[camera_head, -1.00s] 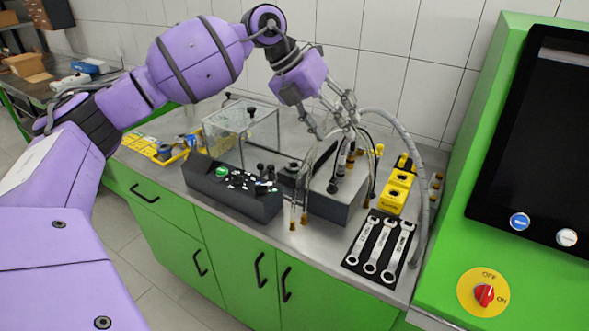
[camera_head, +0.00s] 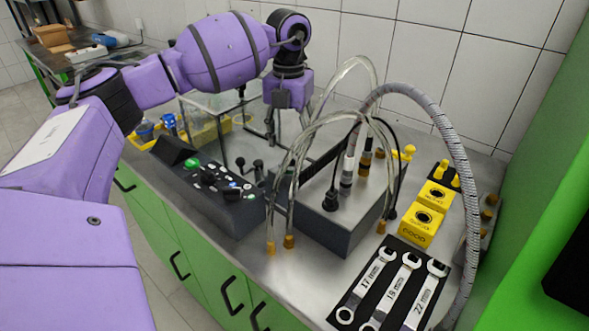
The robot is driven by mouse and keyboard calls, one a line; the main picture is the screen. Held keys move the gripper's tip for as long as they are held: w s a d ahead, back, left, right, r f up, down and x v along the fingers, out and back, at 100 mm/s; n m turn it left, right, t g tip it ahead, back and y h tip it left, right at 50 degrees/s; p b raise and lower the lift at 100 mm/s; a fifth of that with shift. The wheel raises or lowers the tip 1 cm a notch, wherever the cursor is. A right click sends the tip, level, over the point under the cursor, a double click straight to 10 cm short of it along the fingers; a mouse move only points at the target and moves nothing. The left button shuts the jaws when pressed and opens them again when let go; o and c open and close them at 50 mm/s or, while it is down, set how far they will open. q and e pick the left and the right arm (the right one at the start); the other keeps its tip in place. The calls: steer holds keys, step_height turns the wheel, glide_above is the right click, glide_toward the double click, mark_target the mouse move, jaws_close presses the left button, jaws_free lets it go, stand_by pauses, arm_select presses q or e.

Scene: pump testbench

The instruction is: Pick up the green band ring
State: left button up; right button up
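I cannot make out a green band ring with certainty in the head view. My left gripper (camera_head: 287,125) points down at the back of the bench, behind the dark control box and left of the clear hoses. Its two fingers look spread apart with nothing visible between them; the tips are small and partly hidden. My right gripper is out of view. Black cable plugs (camera_head: 346,172) with pale and orange bands stand on the grey metal box (camera_head: 338,215).
Clear hoses (camera_head: 292,165) and a thick grey hose (camera_head: 462,165) arch over the bench. The control box (camera_head: 215,195) has a green button. Yellow blocks (camera_head: 422,224) and a wrench tray (camera_head: 412,249) lie to the right. A tiled wall stands behind.

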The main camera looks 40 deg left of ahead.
mark_target(288, 158)
arm_select(q)
steer(key=f, duration=0.4)
steer(key=shift+s+f+p, duration=0.25)
steer(key=shift+s+p, duration=0.05)
steer(key=shift+s, duration=0.05)
steer(key=shift+w+f, duration=0.1)
steer(key=shift+f, duration=0.3)
steer(key=shift+c, duration=0.4)
steer(key=c, duration=1.1)
steer(key=shift+c, duration=0.7)
steer(key=shift+r, duration=0.2)
